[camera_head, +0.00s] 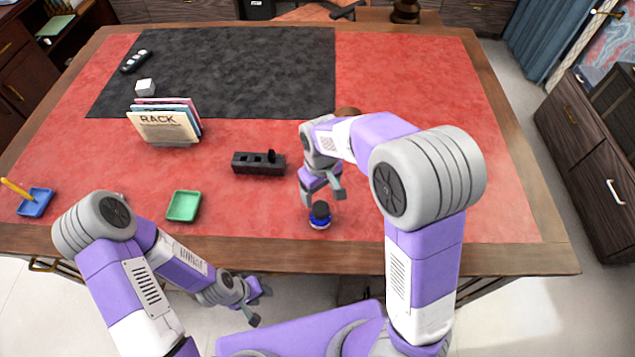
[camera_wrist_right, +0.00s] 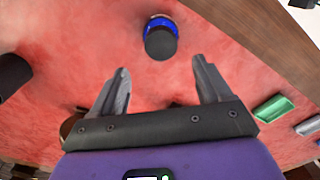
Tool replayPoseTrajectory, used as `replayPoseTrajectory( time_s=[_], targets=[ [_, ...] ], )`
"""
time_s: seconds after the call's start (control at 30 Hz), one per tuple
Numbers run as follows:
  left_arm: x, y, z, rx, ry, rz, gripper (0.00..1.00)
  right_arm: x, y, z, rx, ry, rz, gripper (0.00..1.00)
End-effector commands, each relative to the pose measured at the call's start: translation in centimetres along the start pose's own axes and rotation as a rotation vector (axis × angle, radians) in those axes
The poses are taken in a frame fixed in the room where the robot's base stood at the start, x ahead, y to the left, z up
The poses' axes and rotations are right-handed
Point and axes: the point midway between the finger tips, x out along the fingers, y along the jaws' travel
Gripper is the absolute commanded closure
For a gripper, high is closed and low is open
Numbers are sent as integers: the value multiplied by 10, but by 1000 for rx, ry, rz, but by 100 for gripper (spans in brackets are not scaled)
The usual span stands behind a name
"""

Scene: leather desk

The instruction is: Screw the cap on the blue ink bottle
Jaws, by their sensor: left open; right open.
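The blue ink bottle (camera_head: 320,223) stands upright on the red desk top near the front edge. A black cap (camera_head: 320,208) sits on top of it; I cannot tell how tightly. In the right wrist view the cap (camera_wrist_right: 161,44) hides much of the blue bottle (camera_wrist_right: 160,21). My right gripper (camera_head: 324,198) is open and empty, close above and behind the bottle. In the right wrist view its fingertips (camera_wrist_right: 160,66) are apart, with the cap just beyond them. My left gripper (camera_head: 262,306) is open and empty, low in front of the desk edge.
A black slotted holder (camera_head: 258,168) lies left of the bottle. A green tray (camera_head: 184,206) and a blue tray (camera_head: 34,203) with a pencil are further left. A rack of folders (camera_head: 165,128) stands behind. The red surface right of my right arm is clear.

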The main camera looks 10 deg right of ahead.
Motion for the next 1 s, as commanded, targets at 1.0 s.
replayPoseTrajectory(
  time_s=[1.0],
  targets=[
    [20, -7, -1, 0, 0, 0, 58, 71, 0, 1, 1, -2, -1, 45]
  ],
)
